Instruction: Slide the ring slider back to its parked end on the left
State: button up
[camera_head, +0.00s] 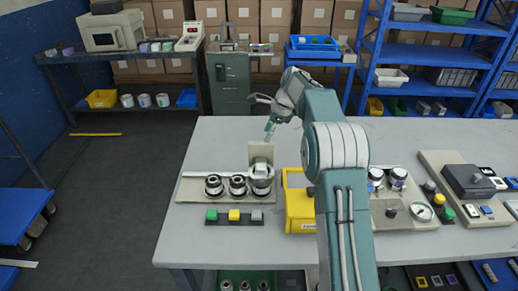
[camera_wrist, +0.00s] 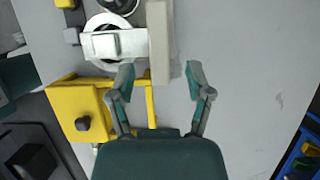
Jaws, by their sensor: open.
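A wrapper fixture (camera_head: 190,192) with a pale base stands on the left part of the table. Two dark-and-white rolls (camera_head: 213,187) stand on its left and middle. The ring slider (camera_head: 262,172), a pale block over a ring, is at the fixture's right end, in front of an upright pale plate (camera_head: 260,151). In the wrist view the slider's white block (camera_wrist: 104,44) lies to the upper left, next to the plate (camera_wrist: 161,40). My gripper (camera_head: 269,131) is above and behind the plate. It is open and empty in the wrist view (camera_wrist: 160,76), apart from the slider.
Green, yellow and grey blocks (camera_head: 234,215) lie in front of the fixture. A gauge panel (camera_head: 405,219) stands further right. The table behind and left of the fixture is clear.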

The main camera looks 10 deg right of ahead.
aim_at(262, 142)
jog(key=x, duration=0.7)
jog(key=shift+a+f, duration=0.15)
grip_shut()
